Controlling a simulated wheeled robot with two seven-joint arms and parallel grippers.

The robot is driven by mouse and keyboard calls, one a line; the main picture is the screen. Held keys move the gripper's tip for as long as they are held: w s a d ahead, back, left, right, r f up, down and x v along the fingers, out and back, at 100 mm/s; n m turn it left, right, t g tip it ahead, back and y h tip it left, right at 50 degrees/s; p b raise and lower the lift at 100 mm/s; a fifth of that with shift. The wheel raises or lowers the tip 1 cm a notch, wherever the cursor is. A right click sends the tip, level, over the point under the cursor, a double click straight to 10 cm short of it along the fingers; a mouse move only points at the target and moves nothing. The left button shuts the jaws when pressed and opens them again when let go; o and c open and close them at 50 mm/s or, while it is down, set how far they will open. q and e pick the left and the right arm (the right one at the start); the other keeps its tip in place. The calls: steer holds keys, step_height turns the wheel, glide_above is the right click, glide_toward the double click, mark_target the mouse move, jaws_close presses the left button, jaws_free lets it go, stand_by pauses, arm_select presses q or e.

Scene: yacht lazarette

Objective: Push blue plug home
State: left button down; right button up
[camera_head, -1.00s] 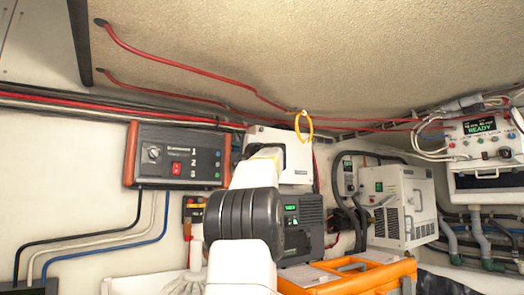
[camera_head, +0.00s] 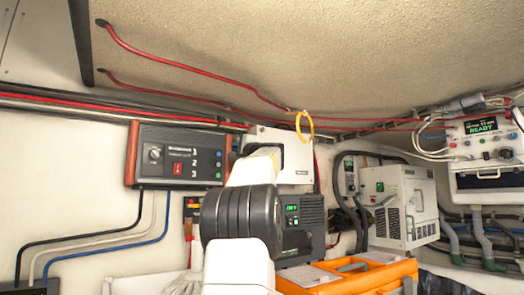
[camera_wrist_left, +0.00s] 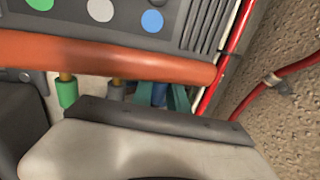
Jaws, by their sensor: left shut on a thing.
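The control panel (camera_head: 165,155) with orange end bars is on the wall at left in the head view. In the left wrist view its orange bar (camera_wrist_left: 110,54) crosses the picture, with green, white and blue dots above. The blue plug (camera_wrist_left: 159,92) is at the bar beneath the blue dot. My left gripper (camera_wrist_left: 161,98) is shut on it, teal fingers at its sides. The seat and plug tip are hidden, so depth cannot be told. In the head view my arm hides the left gripper and plug. My right gripper is not in view.
A green plug (camera_wrist_left: 67,91) and a grey plug (camera_wrist_left: 115,90) sit beside the blue one. Red cable (camera_wrist_left: 228,55) runs close past the panel. An orange case (camera_head: 350,275) and a white unit (camera_head: 402,205) stand at right in the head view.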

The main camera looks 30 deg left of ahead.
arm_select(q)
steer(key=shift+s+a+f, duration=0.15)
steer(key=shift+s+a, duration=0.25)
steer(key=shift+s, duration=0.2)
stand_by(0.3)
steer(key=c, duration=1.7)
jaws_free()
steer(key=shift+o, duration=0.9)
steer(key=shift+s, duration=0.15)
